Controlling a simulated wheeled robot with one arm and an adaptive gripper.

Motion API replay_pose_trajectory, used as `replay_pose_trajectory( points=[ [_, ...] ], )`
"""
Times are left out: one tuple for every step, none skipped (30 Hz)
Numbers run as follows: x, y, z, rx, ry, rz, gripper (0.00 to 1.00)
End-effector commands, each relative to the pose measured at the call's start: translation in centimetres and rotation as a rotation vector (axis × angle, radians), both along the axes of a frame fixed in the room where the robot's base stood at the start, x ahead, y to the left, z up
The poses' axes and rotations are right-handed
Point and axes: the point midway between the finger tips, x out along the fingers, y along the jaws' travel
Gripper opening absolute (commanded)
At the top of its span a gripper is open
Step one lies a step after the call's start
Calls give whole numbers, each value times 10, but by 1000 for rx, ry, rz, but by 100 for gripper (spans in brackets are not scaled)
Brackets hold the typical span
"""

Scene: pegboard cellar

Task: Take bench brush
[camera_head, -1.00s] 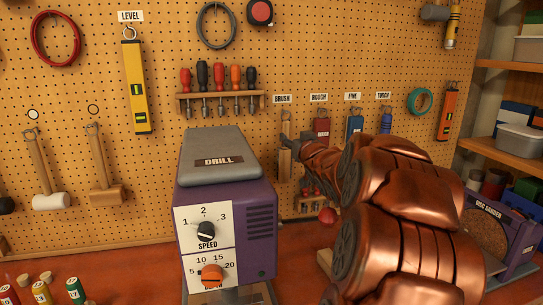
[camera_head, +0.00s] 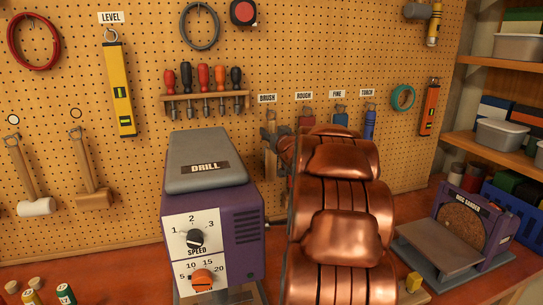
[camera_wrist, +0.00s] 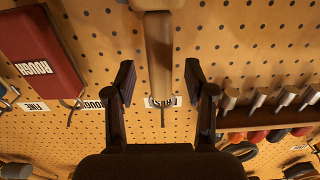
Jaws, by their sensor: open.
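The bench brush hangs on the pegboard under the BRUSH label (camera_head: 267,98); a little of its wooden handle (camera_head: 271,124) shows in the head view, the rest is behind my arm. In the wrist view, which sees the board upside down, the tan handle (camera_wrist: 159,50) runs down from the top edge, with a wider block above it. My gripper (camera_wrist: 159,82) is open, with one dark finger on each side of the handle. Gaps show between the fingers and the handle. The gripper is mostly hidden in the head view.
The purple drill (camera_head: 250,228) stands on the bench left of my arm. The disc sander (camera_head: 463,225) stands at right. A red ROUGH tool (camera_wrist: 45,50) hangs beside the brush, and a screwdriver rack (camera_wrist: 265,120) is on the other side.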

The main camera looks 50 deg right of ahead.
Motion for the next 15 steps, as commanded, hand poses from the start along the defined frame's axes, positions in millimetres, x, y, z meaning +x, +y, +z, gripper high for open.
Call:
replay_pose_trajectory(
  points=[
    [4, -2, 1, 0, 1, 1, 54],
    [6, -2, 1, 0, 1, 1, 54],
    [7, -3, 1, 0, 1, 1, 54],
    [8, -4, 1, -1, 0, 1, 54],
    [8, -4, 1, -1, 0, 1, 54],
    [9, -4, 0, -1, 0, 1, 54],
    [9, -4, 0, -1, 0, 1, 54],
    [9, -4, 0, -1, 0, 1, 54],
    [9, -4, 0, -1, 0, 1, 54],
    [9, -4, 0, -1, 0, 1, 54],
    [9, -4, 0, -1, 0, 1, 54],
    [9, -4, 0, -1, 0, 1, 50],
    [9, -4, 0, -1, 0, 1, 47],
    [9, -4, 0, -1, 0, 1, 44],
    [9, -4, 0, -1, 0, 1, 40]
  ],
)
